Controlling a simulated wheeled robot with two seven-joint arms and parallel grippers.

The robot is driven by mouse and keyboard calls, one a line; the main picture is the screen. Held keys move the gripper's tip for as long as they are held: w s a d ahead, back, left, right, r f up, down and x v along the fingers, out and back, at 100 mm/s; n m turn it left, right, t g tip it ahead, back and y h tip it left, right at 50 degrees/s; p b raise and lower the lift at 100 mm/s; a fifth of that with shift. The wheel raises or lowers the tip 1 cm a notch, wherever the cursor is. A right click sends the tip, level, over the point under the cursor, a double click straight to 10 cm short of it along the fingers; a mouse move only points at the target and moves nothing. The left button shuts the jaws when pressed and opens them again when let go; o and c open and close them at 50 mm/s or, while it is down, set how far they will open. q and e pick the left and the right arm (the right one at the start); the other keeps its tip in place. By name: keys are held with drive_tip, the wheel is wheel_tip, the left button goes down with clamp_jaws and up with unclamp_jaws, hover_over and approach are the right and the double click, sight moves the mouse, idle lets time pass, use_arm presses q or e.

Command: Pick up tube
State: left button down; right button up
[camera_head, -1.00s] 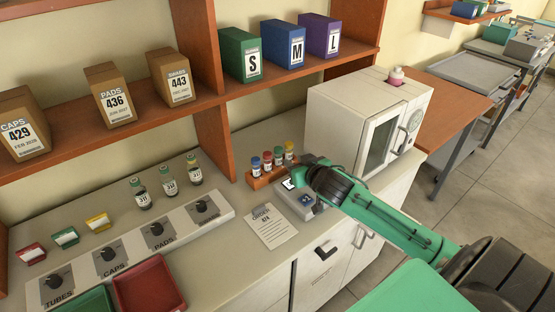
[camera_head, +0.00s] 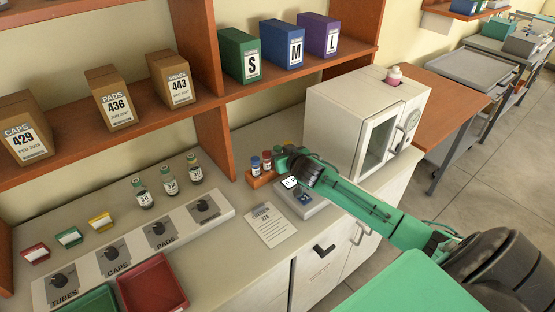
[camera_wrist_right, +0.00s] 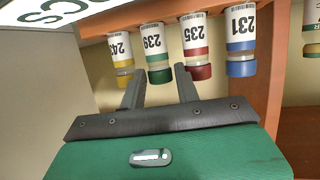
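Several labelled tubes with coloured caps stand in a small orange rack (camera_head: 259,182) on the counter. The blue-capped tube (camera_head: 256,166) and red-capped tube (camera_head: 267,161) show in the head view; my right gripper (camera_head: 284,160) covers most of the others. The right wrist view shows the yellow-capped tube (camera_wrist_right: 122,55), green-capped tube 239 (camera_wrist_right: 154,50), red-capped tube 235 (camera_wrist_right: 195,45) and blue-capped tube 231 (camera_wrist_right: 240,40). My right gripper (camera_wrist_right: 157,80) is open and empty, its fingertips on either side of the green cap; contact cannot be told. My left gripper is out of view.
A grey device with a small screen (camera_head: 302,203) sits under my right arm. An order sheet (camera_head: 268,224) lies in front of it. A white incubator (camera_head: 345,110) stands to the right. Three vials (camera_head: 169,180) and a dial panel (camera_head: 130,250) are left.

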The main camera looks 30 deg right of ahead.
drive_tip(key=shift+c, duration=0.4)
clamp_jaws()
drive_tip(key=shift+r, duration=0.1)
